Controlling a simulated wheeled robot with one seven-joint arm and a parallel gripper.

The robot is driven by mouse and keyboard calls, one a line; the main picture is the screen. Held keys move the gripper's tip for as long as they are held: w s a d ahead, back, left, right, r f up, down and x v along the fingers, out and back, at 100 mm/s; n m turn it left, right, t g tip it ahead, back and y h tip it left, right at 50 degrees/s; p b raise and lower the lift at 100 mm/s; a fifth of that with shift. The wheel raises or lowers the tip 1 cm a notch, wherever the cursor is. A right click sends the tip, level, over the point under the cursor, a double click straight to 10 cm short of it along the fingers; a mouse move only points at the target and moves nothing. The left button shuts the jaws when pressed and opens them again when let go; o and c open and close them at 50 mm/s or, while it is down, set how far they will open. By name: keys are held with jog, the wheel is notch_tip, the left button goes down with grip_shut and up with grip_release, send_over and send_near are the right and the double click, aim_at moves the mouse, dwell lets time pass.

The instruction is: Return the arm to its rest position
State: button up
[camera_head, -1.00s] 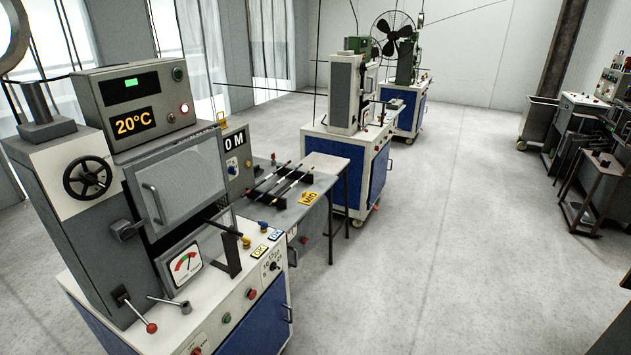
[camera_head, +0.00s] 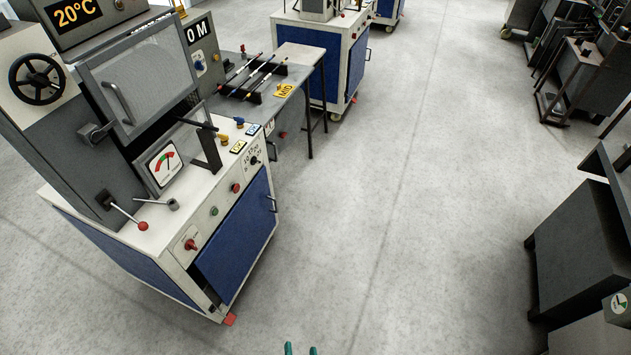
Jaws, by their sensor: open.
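Two teal fingertips of my gripper (camera_head: 300,350) show at the bottom edge of the head view, a little right of the near machine's front corner. They are apart with bare floor between them, so the gripper is open and empty. The rest of my gripper and arm is below the picture and hidden. The gripper is over the open floor and looks apart from the machine (camera_head: 232,243).
The machine, with a 20°C display (camera_head: 76,12) and a red-knobbed lever (camera_head: 143,226), stands at left. A grey table (camera_head: 300,62) with rods adjoins it. Dark metal equipment (camera_head: 575,245) stands at right. The floor (camera_head: 400,220) between is clear.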

jog(key=s+d+r+n+t+h, duration=0.1)
jog(key=s+r, duration=0.3)
jog(key=r, duration=0.6)
jog(key=s+d+r+n+t+h, duration=0.1)
jog(key=s+d+r+n+t, duration=0.1)
jog(key=r, duration=0.8)
jog(key=s+n, duration=0.1)
jog(key=s, duration=0.1)
jog(key=shift+s+d, duration=0.35)
jog(key=shift+d, duration=0.05)
jog(key=shift+c, duration=0.4)
jog(key=c, duration=0.5)
jog(key=shift+o, duration=0.2)
jog(key=shift+a, duration=0.1)
